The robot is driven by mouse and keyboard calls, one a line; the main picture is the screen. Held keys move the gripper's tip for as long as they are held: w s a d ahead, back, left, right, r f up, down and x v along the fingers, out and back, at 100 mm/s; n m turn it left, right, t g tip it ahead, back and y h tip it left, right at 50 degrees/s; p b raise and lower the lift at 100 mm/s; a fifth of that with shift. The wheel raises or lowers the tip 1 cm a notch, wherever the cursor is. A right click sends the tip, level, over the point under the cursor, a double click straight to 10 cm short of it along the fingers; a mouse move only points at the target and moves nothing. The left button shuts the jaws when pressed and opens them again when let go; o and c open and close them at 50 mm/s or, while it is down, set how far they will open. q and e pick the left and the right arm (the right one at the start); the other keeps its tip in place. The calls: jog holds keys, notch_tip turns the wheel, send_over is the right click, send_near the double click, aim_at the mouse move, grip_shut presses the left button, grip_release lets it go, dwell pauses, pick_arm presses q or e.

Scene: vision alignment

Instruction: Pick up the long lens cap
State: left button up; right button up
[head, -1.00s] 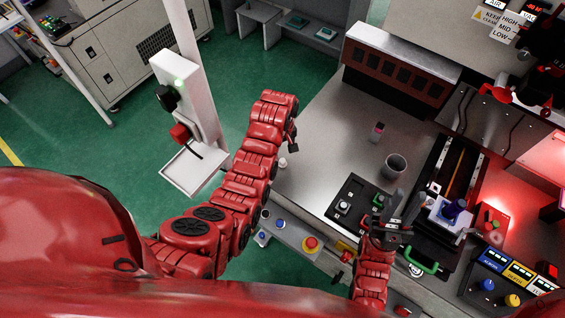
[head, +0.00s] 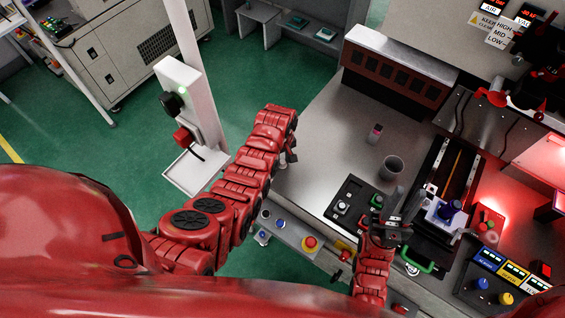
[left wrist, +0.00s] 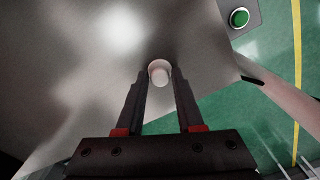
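A small whitish round cap (head: 282,162), which looks like the lens cap, stands near the left edge of the grey worktop. In the left wrist view the cap (left wrist: 159,72) sits between the tips of my left gripper (left wrist: 160,80). The fingers are apart on either side of it, and I cannot tell whether they touch it. In the head view my left gripper (head: 290,154) points down beside the cap, partly hidden by its arm. My right gripper (head: 405,205) is over the front of the worktop by the black button panel, fingers apart and empty.
A small pink-and-dark bottle (head: 375,133) and a grey cup (head: 391,167) stand on the worktop (head: 335,145). Open green floor lies beyond the left edge.

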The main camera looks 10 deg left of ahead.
pick_arm(q)
grip_shut()
jog(key=shift+r, duration=0.1)
